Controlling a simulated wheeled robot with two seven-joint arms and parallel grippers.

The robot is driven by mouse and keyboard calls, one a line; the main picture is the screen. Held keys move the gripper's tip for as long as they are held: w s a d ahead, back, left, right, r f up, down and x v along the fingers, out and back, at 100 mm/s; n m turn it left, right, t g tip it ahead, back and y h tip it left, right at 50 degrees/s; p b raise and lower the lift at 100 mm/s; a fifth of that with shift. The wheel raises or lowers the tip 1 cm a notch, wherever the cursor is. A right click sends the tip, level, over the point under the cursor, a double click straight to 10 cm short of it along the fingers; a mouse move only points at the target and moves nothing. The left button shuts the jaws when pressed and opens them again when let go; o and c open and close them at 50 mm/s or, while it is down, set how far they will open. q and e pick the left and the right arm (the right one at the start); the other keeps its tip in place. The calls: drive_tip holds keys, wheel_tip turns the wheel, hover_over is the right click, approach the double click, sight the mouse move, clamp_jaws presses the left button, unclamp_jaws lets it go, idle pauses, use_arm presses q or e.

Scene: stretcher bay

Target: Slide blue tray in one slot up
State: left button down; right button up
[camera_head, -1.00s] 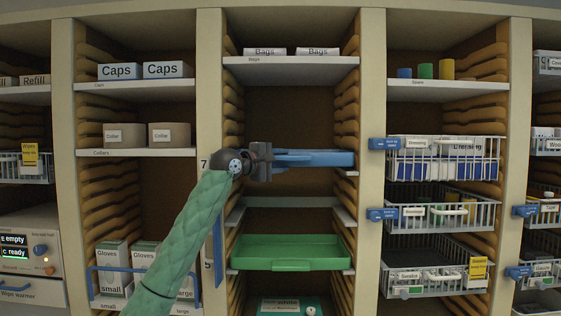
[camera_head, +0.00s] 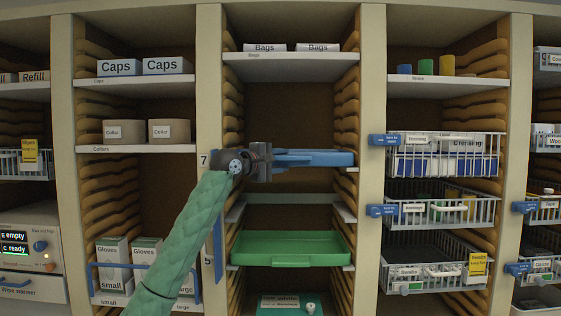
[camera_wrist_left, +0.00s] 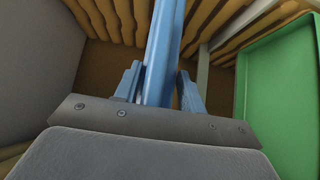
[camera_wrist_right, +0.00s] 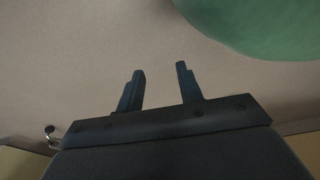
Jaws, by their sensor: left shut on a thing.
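The blue tray (camera_head: 318,158) is seen nearly edge-on in the middle bay, beside the label 7. My left gripper (camera_head: 272,160) is at its left front and shut on it. In the left wrist view the blue tray (camera_wrist_left: 163,50) runs away from me between the two fingers of my left gripper (camera_wrist_left: 160,88). The tray's far right end is near the runners on the right post. Its back is hidden. My right gripper (camera_wrist_right: 159,88) shows only in the right wrist view, with its fingers apart and nothing between them.
A shelf with Bags boxes (camera_head: 265,48) is above, with open space between. Wire baskets (camera_head: 442,155) stand right.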

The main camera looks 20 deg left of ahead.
use_arm(q)
drive_tip(key=c, duration=0.7)
unclamp_jaws()
drive_tip(key=shift+c, duration=0.2)
drive_tip(key=shift+s+a+f, duration=0.1)
drive_tip(key=shift+s, duration=0.05)
drive_tip(key=shift+s+a+b, duration=0.2)
drive_tip(key=shift+s+b, duration=0.1)
drive_tip(key=shift+b, duration=0.15)
drive_tip(key=b+v, duration=0.3)
drive_tip(key=v, duration=0.3)
drive_tip(key=shift+s+a, duration=0.2)
drive_tip(key=shift+s, duration=0.15)
use_arm(e)
drive_tip(key=w+a+r, duration=0.2)
drive_tip(key=w+r, duration=0.3)
drive_tip(key=shift+w+a+r, duration=0.15)
drive_tip(key=shift+r, duration=0.05)
